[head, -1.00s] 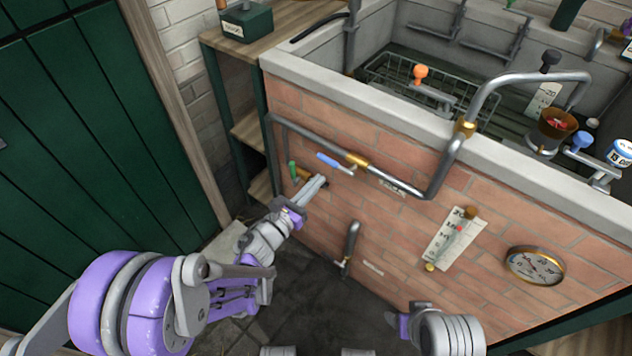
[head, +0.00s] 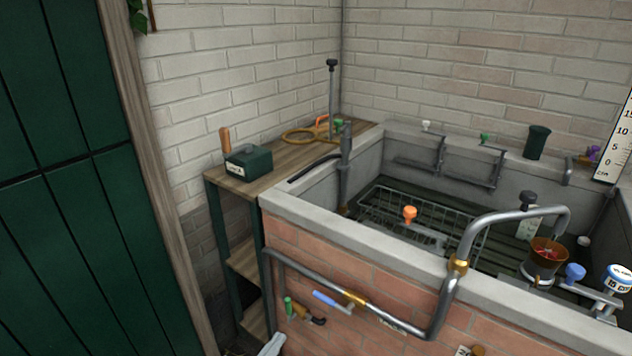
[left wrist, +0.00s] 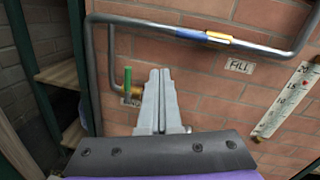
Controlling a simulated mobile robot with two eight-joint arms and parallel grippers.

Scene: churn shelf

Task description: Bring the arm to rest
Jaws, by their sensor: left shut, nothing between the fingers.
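My left gripper (left wrist: 160,75) is shut and empty in the left wrist view, in front of the brick wall of the trough. In the head view only its tip (head: 272,345) shows at the bottom edge. A tap with a green handle (left wrist: 127,75) is just left of the fingers in the wrist view, and it also shows in the head view (head: 288,307). I cannot tell whether the fingers touch anything. My right gripper is outside both current views.
A pipe with a blue lever (head: 326,299) runs along the brick trough front (head: 400,320). A wooden shelf (head: 290,152) with a dark green box (head: 248,163) stands left of the trough. A green door (head: 60,200) fills the left side. A gauge strip (left wrist: 288,100) is right in the wrist view.

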